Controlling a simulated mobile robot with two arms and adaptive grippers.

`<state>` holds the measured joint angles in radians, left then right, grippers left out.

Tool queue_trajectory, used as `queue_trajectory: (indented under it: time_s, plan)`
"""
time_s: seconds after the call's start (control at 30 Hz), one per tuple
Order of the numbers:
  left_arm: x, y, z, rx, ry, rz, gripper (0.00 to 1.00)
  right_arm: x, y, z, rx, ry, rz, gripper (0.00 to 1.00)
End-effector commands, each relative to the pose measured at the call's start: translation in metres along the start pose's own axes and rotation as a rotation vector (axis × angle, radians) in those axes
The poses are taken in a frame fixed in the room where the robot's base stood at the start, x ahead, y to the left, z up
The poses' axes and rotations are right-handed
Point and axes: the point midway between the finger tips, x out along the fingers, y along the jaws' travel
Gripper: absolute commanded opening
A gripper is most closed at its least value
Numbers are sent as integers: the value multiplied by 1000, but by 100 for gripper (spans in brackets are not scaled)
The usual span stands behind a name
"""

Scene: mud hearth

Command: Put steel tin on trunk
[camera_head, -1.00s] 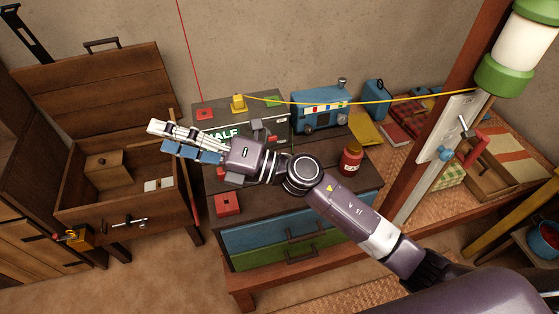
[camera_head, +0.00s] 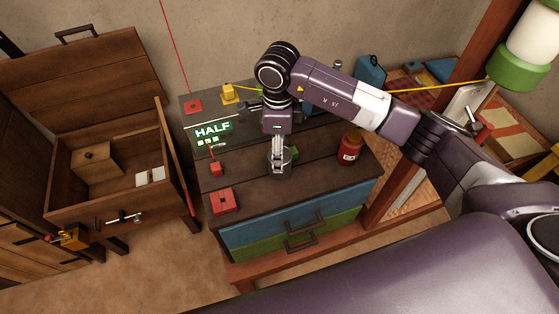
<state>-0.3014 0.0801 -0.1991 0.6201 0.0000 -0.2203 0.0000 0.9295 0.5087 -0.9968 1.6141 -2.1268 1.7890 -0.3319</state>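A round grey metallic object that looks like the steel tin (camera_head: 285,168) stands on the dark top of the drawer chest (camera_head: 250,195). My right gripper (camera_head: 278,150) points down at it, its fingers at or inside the rim. The fingers show nearly edge-on, so I cannot tell if they grip it. An open wooden box on legs (camera_head: 66,212), likely the trunk, stands at the left with its lid raised. A small wooden box and pale pieces lie inside. My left gripper is not in view.
On the chest top are a red jar (camera_head: 349,149), a red block (camera_head: 222,201), a yellow piece (camera_head: 230,94) and a lit HALF sign (camera_head: 213,130). A wooden post (camera_head: 400,185) and a green-white lamp (camera_head: 523,45) stand at the right.

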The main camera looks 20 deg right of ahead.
Motion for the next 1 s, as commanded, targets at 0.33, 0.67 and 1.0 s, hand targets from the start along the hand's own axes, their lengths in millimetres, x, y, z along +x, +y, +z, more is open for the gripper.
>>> queue_trajectory:
  time_s: [0.33,0.67,1.0]
  plan:
    - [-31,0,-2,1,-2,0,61,43,2,2,2,-1,5,65]
    - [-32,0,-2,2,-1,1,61,55,1,3,-1,-4,0,65]
    - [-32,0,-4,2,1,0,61,55,1,3,0,-4,0,30]
